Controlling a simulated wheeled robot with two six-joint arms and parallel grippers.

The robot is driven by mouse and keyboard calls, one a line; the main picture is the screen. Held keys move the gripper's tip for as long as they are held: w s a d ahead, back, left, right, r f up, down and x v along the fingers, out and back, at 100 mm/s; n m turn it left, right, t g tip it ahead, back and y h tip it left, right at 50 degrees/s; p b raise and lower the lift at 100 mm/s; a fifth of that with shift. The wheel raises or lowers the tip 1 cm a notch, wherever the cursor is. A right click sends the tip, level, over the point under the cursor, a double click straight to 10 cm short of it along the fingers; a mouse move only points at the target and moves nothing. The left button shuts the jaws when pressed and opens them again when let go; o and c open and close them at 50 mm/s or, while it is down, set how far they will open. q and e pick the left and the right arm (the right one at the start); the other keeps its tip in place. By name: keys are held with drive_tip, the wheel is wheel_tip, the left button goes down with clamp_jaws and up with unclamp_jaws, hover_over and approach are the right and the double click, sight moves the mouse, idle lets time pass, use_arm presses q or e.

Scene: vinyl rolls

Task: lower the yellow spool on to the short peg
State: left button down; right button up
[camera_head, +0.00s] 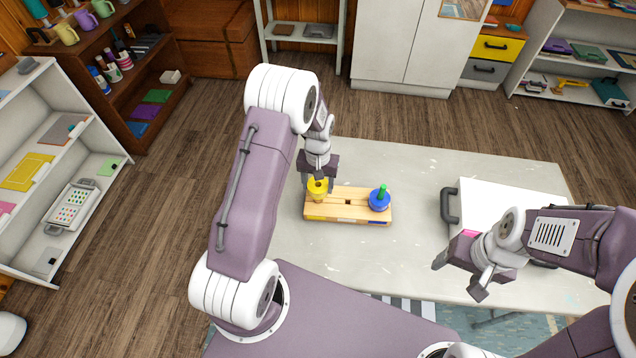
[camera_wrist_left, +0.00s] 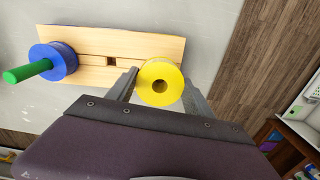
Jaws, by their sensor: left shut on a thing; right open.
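The yellow spool (camera_head: 317,190) is between the fingers of my left gripper (camera_head: 318,184), which is shut on it. In the left wrist view the yellow spool (camera_wrist_left: 160,83) shows its round top with a dark central hole, overlapping one end of the wooden board (camera_wrist_left: 150,47). The board (camera_head: 348,208) lies on the table. I cannot tell how far the spool is above it. The short peg is not visible; the spool and gripper cover that end. My right gripper (camera_head: 459,277) is open and empty at the table's front right.
A blue spool (camera_head: 379,201) sits around a green peg (camera_head: 382,190) at the board's other end. A white case (camera_head: 500,205) with dark handles stands on the right. The table (camera_head: 420,165) is otherwise mostly clear.

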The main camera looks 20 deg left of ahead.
use_arm(q)
drive_tip(key=shift+f, duration=0.35)
drive_tip(key=shift+f+b, duration=0.6)
drive_tip(key=shift+f, duration=0.2)
drive_tip(key=shift+r, duration=0.1)
drive_tip(key=shift+r+p, duration=0.15)
drive_tip(key=shift+p, duration=0.2)
idle(0.4)
drive_tip(key=shift+f+b, duration=0.95)
drive_tip(key=shift+f, duration=0.4)
